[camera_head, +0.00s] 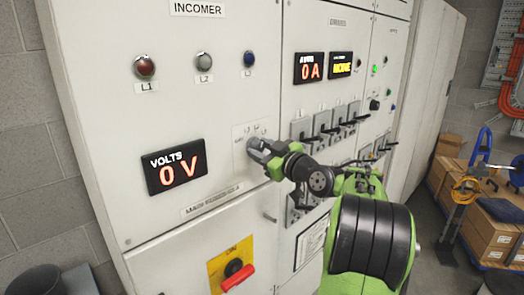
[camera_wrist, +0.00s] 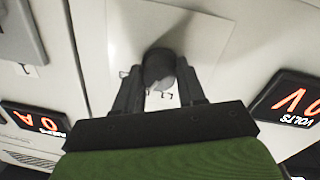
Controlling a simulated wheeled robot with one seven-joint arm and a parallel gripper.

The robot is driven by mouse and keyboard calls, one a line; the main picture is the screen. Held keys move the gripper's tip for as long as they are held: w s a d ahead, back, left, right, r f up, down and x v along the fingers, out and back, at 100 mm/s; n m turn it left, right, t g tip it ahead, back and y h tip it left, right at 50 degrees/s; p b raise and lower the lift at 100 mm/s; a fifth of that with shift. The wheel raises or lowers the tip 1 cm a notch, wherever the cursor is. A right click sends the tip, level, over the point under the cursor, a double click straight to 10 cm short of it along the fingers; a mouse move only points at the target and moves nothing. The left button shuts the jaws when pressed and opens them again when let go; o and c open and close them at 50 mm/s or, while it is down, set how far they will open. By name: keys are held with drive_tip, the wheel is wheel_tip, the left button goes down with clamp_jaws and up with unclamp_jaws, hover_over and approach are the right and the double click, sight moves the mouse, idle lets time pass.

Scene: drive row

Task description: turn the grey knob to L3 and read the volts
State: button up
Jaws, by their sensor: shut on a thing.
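The grey knob (camera_wrist: 158,68) sits on a pale plate (camera_wrist: 205,30) on the incomer panel. My gripper (camera_wrist: 160,82) is shut on the knob, one finger on each side, in the wrist view. In the head view my gripper (camera_head: 262,152) reaches the panel from the right and covers most of the knob. The plate's markings (camera_head: 250,130) are too small to read, so I cannot tell which position the knob points to. The volts display (camera_head: 175,165) left of the knob reads 0 V in red. It also shows upside down in the wrist view (camera_wrist: 290,100).
Red L1 (camera_head: 145,66), white L2 (camera_head: 204,61) and blue L3 (camera_head: 248,58) lamps sit above. An amps display (camera_head: 309,68) reads 0 A. Black-handled switches (camera_head: 322,125) stand close right of my gripper. A red handle (camera_head: 238,278) is below. Boxes (camera_head: 492,225) stand on the right.

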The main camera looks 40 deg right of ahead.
drive_tip(key=m, duration=0.3)
drive_tip(key=shift+r+m+g+p, duration=0.1)
drive_tip(key=shift+m+g+p, duration=0.4)
drive_tip(key=shift+m, duration=1.6)
drive_tip(key=o, duration=1.1)
drive_tip(key=shift+c, duration=0.2)
drive_tip(key=s+b, duration=0.2)
drive_tip(key=s, duration=1.3)
drive_tip(key=shift+s+a+r, duration=0.2)
drive_tip(key=shift+s+r, duration=0.1)
drive_tip(key=shift+s, duration=0.1)
